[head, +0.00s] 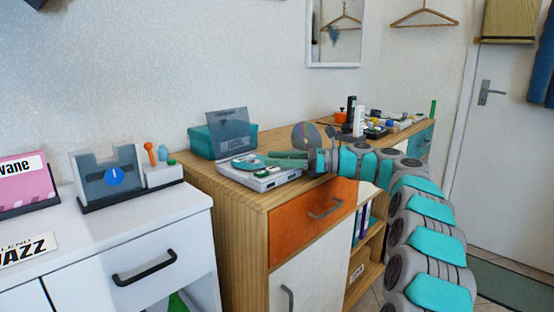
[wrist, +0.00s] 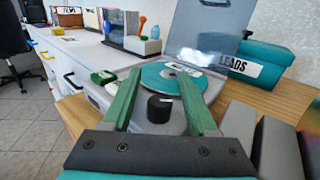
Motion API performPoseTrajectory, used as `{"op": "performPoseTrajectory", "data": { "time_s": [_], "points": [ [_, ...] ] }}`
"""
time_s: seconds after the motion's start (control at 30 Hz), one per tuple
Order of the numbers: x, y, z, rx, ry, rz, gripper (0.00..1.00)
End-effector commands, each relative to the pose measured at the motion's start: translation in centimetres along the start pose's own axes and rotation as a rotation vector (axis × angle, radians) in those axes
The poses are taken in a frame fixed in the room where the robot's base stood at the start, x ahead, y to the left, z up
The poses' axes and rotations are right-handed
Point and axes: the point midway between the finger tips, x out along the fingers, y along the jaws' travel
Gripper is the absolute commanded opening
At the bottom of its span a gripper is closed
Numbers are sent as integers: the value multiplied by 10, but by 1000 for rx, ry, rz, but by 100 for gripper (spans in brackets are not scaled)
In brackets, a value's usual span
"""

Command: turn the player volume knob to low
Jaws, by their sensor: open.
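The player (head: 262,183) is a light grey box with its clear lid (head: 228,123) raised, standing on the wooden cabinet's left end. A teal disc (wrist: 172,77) lies in it. The volume knob (wrist: 160,108) is a black round knob on the player's near side in the wrist view, with a small pale mark on top. My gripper (wrist: 157,76) is open, its two green fingers reaching over the player on either side of the knob, with gaps left and right. In the head view my gripper (head: 287,158) hides the knob.
Green buttons (wrist: 104,77) sit left of the knob. A teal box (wrist: 239,58) with a label stands behind the player. A clear disc on a stand (head: 307,136) and small items are farther right on the cabinet. A white cabinet (head: 150,217) stands to the left.

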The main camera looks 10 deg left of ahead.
Motion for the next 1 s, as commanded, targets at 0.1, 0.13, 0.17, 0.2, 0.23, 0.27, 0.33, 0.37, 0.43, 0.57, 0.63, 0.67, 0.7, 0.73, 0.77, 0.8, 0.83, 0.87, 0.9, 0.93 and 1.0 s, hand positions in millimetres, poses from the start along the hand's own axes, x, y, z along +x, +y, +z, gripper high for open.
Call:
{"op": "performPoseTrajectory", "data": {
  "time_s": [0.1, 0.13, 0.17, 0.2, 0.23, 0.27, 0.33, 0.37, 0.43, 0.57, 0.63, 0.67, 0.7, 0.73, 0.77, 0.8, 0.83, 0.87, 0.9, 0.93, 1.0],
  "points": [
    [-9, -1, 0, 0, 0, -3, 59],
    [-12, -1, 0, -1, 0, -4, 59],
    [-16, -2, 0, -1, 0, -5, 59],
    [-22, -2, 0, -1, 0, -6, 59],
    [-26, -2, 0, -2, 0, -6, 59],
    [-31, -2, 0, -2, 0, -5, 59],
    [-42, -1, -1, -1, 0, -3, 59],
    [-48, -1, -1, 0, 0, -3, 59],
    [-59, -1, -1, 1, 0, -4, 59],
    [-73, -1, -1, 0, 0, -3, 59],
    [-76, 0, 0, 0, 0, -1, 59],
    [-77, 0, 0, 0, 0, 0, 59],
    [-77, 0, 0, 0, 0, 0, 59],
    [-77, 0, 0, 0, 0, 0, 59],
    [-77, 0, 0, 0, 0, 0, 59],
    [-77, 0, 0, 0, 0, 0, 59],
    [-76, 0, 0, 0, 0, 0, 59],
    [-76, 0, 0, 0, 0, 0, 59],
    [-77, 0, 0, 0, 0, -1, 59],
    [-77, 0, 0, 0, -1, -4, 59],
    [-78, -3, 2, 2, -7, -22, 59]
  ]
}}
